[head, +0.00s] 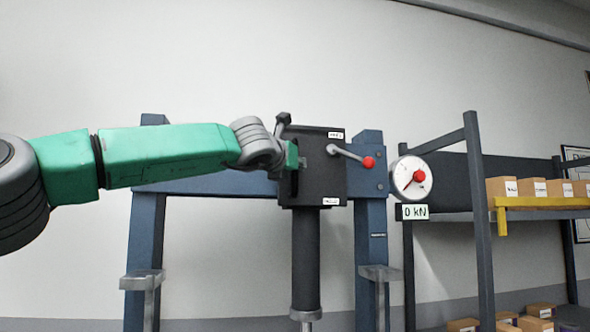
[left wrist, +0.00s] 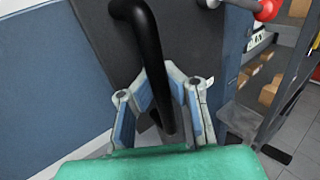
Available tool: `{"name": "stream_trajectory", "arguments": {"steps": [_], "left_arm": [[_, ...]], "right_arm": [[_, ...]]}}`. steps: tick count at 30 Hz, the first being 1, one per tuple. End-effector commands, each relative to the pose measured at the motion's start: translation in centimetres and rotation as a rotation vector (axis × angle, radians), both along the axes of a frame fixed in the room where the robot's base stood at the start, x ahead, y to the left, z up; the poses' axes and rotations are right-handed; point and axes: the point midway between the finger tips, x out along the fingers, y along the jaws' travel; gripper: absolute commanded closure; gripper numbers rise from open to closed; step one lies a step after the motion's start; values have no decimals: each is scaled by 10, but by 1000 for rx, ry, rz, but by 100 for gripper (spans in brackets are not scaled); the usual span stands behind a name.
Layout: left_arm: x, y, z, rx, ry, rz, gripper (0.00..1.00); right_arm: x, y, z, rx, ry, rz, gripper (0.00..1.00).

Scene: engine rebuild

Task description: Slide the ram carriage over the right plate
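The ram carriage (head: 325,170) is a black box on the blue press crossbeam, with a dark cylinder (head: 306,255) hanging below it. It sits right of the crossbeam's middle, close to the right column. A flat grey plate (head: 379,272) shows at the right column, and another (head: 142,279) at the left column; the carriage is left of the right one. My left gripper (head: 294,160) is at the carriage's left side. In the left wrist view its fingers (left wrist: 160,88) close around the carriage's black bar handle (left wrist: 158,60). My right gripper is out of view.
A lever with a red knob (head: 368,162) sticks out of the carriage to the right. A dial gauge (head: 411,178) and a "0 kN" display (head: 414,212) are beside the right column (head: 369,230). Shelving (head: 483,230) with cardboard boxes stands at right.

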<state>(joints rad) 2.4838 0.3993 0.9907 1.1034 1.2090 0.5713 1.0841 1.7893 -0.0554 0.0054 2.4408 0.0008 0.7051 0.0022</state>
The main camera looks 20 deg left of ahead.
Motion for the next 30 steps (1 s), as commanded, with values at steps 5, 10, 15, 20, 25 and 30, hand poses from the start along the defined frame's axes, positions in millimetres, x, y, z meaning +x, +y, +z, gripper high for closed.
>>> {"name": "stream_trajectory", "arguments": {"steps": [5, 10, 15, 20, 25, 30], "left_arm": [[3, -8, -5, 2, 8, -2, 100], [4, -9, -4, 3, 8, -3, 66], [3, -3, -3, 0, 5, 0, 66], [3, 1, -2, -2, 3, 1, 66], [3, 3, -2, -3, 2, 2, 66], [-5, 2, -1, 0, 2, 4, 66]], "right_arm": [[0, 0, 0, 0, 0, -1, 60], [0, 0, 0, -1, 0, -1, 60], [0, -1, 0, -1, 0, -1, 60], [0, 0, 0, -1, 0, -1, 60], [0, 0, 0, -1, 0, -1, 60], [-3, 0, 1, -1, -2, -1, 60]]}}
